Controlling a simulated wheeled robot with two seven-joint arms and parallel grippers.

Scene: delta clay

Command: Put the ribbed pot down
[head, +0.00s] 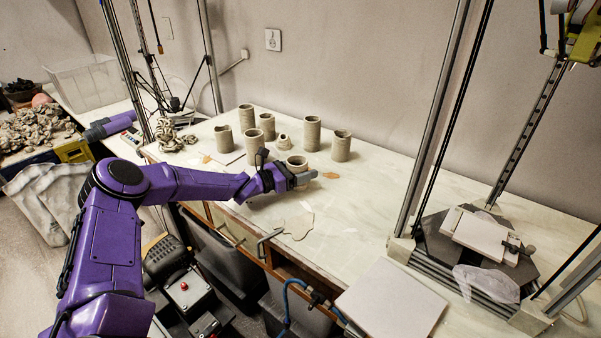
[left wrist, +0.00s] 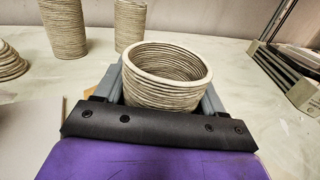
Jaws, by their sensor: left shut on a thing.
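The ribbed pot is a short, wide, pale clay ring with an open top. It shows in the left wrist view (left wrist: 168,92) between the two grey fingers, and in the head view (head: 297,161) just behind my left gripper (head: 302,178). My left gripper is shut on it, with a finger on each side of its wall. The pot is upright and low at the table (head: 350,215). Whether its base touches the table is hidden by the gripper. My right gripper is not in view.
Several other ribbed clay pots stand behind, including a tall one (head: 312,133), one at right (head: 341,146) and one at left (head: 223,138). A flat board (head: 392,301) lies at the front right. A clay printer base (head: 478,245) stands farther right. The table's middle right is mostly clear.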

